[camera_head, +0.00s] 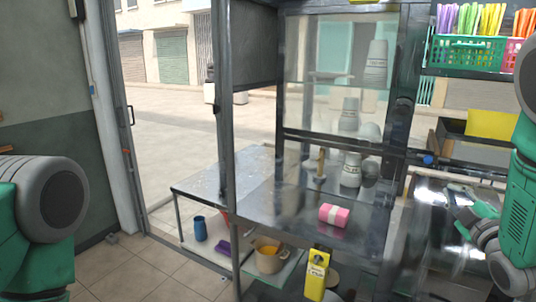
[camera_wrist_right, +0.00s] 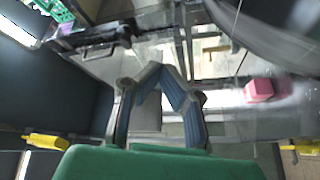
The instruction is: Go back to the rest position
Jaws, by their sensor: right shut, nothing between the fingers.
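My right gripper (camera_head: 468,216) is at the right of the head view, beside the metal cabinet and in front of a dark, shiny metal panel (camera_head: 425,245). Its fingers come together at the tips in the right wrist view (camera_wrist_right: 163,72), with nothing between them. My green and grey left arm shows at the left edge of the head view, but its gripper is out of frame.
A metal and glass cabinet (camera_head: 227,130) holds stacked cups (camera_head: 350,168) and a pink block (camera_head: 334,215). A low table (camera_head: 190,190) stands left of it. A yellow carton (camera_head: 317,275) is in front. A green basket (camera_head: 466,50) of colored straws is upper right. Floor at lower left is clear.

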